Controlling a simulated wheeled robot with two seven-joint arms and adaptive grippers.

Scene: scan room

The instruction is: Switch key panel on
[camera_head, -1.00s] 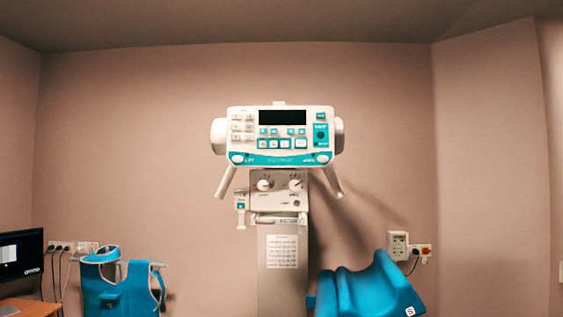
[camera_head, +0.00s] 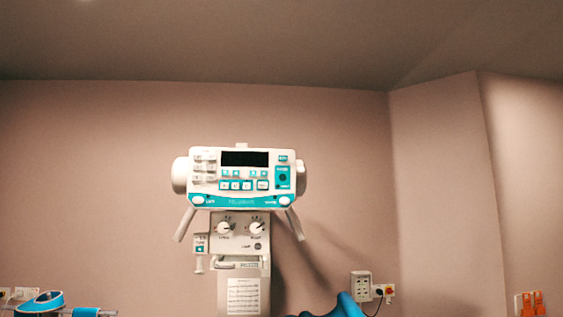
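The key panel (camera_head: 241,179) is a white and teal control unit on top of a column in front of the back wall, left of the picture's middle. It has a dark, blank display (camera_head: 245,158), rows of small buttons and a dark round control on a teal patch (camera_head: 283,178) at its right. A lower box with two knobs (camera_head: 240,228) sits under it. Two white handles slant down at its sides. Neither of my grippers shows in the head view.
Wall sockets (camera_head: 361,286) with a plugged cable are right of the column. Blue padded items show at the bottom left (camera_head: 42,302) and bottom centre (camera_head: 347,306). Orange switches (camera_head: 532,303) are at the lower right. The wall beside the panel is bare.

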